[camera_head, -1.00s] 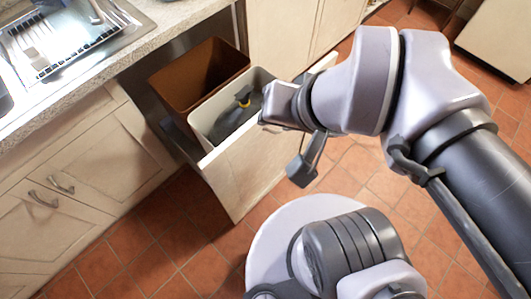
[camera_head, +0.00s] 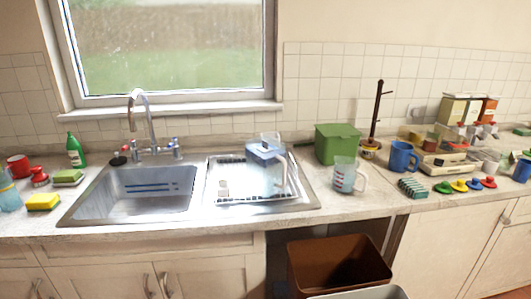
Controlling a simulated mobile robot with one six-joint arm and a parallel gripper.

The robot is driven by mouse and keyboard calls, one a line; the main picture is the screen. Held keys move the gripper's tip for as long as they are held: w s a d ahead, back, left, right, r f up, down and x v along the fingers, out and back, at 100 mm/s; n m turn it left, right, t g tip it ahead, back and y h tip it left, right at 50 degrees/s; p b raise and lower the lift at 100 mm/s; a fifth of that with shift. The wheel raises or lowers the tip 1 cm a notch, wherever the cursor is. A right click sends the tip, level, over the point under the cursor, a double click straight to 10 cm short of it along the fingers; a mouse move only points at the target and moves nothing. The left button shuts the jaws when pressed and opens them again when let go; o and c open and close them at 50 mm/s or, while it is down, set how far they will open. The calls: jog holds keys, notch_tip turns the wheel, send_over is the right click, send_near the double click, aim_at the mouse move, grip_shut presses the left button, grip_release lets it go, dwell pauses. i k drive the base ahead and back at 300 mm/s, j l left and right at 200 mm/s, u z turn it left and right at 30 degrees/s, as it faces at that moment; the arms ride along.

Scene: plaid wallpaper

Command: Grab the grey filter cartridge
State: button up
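A small greyish upright item (camera_head: 223,188) stands on the left part of the draining rack beside the sink. It may be the filter cartridge, but it is too small to be sure. A clear jug with a blue-grey top (camera_head: 267,168) stands to its right on the same rack. My gripper and arm are out of view, so I cannot see whether it is open or holding anything.
The steel sink (camera_head: 135,213) has a tall tap (camera_head: 147,125). A measuring jug (camera_head: 344,178), green box (camera_head: 337,143), blue mug (camera_head: 402,157) and dark paper-towel post (camera_head: 376,115) stand right. Below are a brown bin (camera_head: 340,262) and a pale bin's rim (camera_head: 355,293).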

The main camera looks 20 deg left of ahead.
aim_at(264, 148)
jog(key=k+j, duration=0.15)
jog(key=j, duration=0.2)
jog(key=k+j, duration=0.1)
jog(key=j, duration=0.2)
jog(key=k+j+u, duration=0.1)
jog(key=j, duration=0.25)
jog(key=k+j, duration=0.15)
jog(key=j, duration=0.2)
jog(key=i+j+u, duration=0.1)
jog(key=i+j, duration=0.45)
jog(key=i+j+u, duration=0.1)
jog(key=i+j, duration=0.35)
jog(key=i, duration=0.25)
